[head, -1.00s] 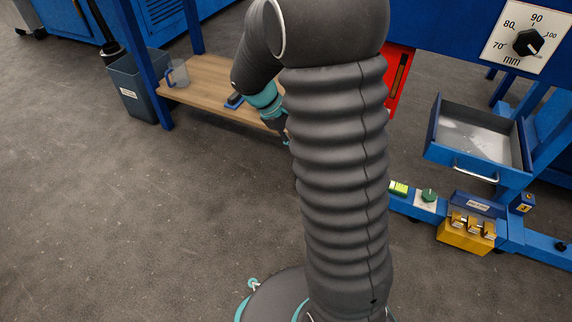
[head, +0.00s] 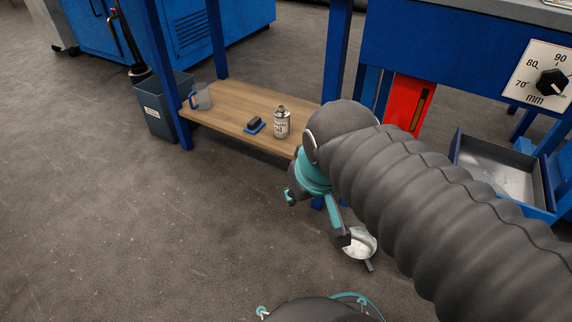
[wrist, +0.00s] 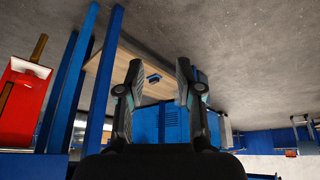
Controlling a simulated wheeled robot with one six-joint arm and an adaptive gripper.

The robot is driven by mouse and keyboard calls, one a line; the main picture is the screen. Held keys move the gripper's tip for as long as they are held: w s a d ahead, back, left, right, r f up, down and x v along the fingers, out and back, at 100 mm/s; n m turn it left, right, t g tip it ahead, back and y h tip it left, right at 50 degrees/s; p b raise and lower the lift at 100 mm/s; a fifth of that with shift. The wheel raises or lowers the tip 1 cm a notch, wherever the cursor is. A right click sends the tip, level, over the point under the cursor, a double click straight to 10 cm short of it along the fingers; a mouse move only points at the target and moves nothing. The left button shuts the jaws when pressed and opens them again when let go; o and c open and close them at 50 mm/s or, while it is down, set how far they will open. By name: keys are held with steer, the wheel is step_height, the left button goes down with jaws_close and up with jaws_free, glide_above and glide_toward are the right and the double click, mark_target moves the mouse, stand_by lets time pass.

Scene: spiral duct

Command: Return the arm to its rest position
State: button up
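My gripper (wrist: 159,72) is open in the wrist view, with two dark fingers wide apart and nothing between them. My gripper end (head: 350,242) hangs low over the floor, in front of the workbench and apart from the wooden shelf. A pale round part shows at that end; I cannot tell what it is.
The low wooden shelf (head: 232,108) holds a clear mug (head: 202,98), a dark block on a blue base (head: 254,125) and a labelled can (head: 282,123). A bin (head: 163,108) stands left. A drawer (head: 500,172) juts out right. The floor at left is clear.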

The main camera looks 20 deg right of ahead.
steer(key=shift+s+a+r, duration=0.1)
steer(key=shift+s+a, duration=0.2)
steer(key=shift+s, duration=0.25)
steer(key=shift+r, duration=0.1)
step_height(320, 180, up, 9)
steer(key=p, duration=0.9)
steer(key=shift+r, duration=0.15)
